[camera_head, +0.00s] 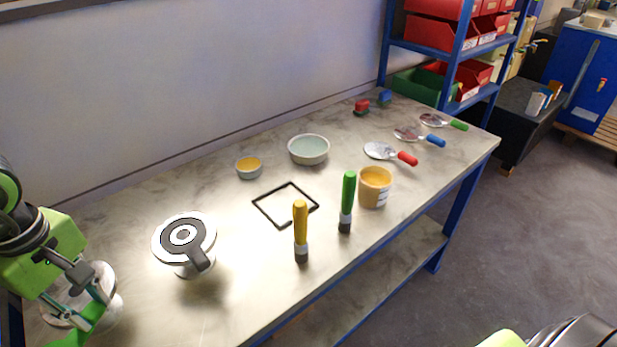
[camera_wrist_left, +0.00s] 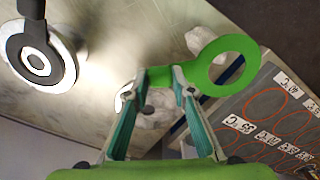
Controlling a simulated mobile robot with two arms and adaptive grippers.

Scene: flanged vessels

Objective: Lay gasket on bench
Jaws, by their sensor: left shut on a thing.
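My left gripper (camera_head: 92,310) is at the lower left of the head view, above the bench's near left end. In the left wrist view its fingers (camera_wrist_left: 157,90) are shut on the tab of a green ring gasket (camera_wrist_left: 249,66), with the ring out to the right. In the head view the gasket shows only partly at the bottom edge. The bench (camera_head: 240,275) has a pale, marbled top. A white flanged vessel (camera_head: 207,227) stands on it, with a dark gasket on its flange, tab toward the front. My right gripper's fingers are out of view.
Another flanged vessel (camera_head: 108,318) is partly hidden behind my left gripper. A black square frame (camera_head: 282,223), two upright brushes (camera_head: 301,235) (camera_head: 347,205), a tub (camera_head: 374,188) and bowls (camera_head: 309,150) (camera_head: 249,168) stand farther right. A labelled board (camera_wrist_left: 270,115) shows in the wrist view.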

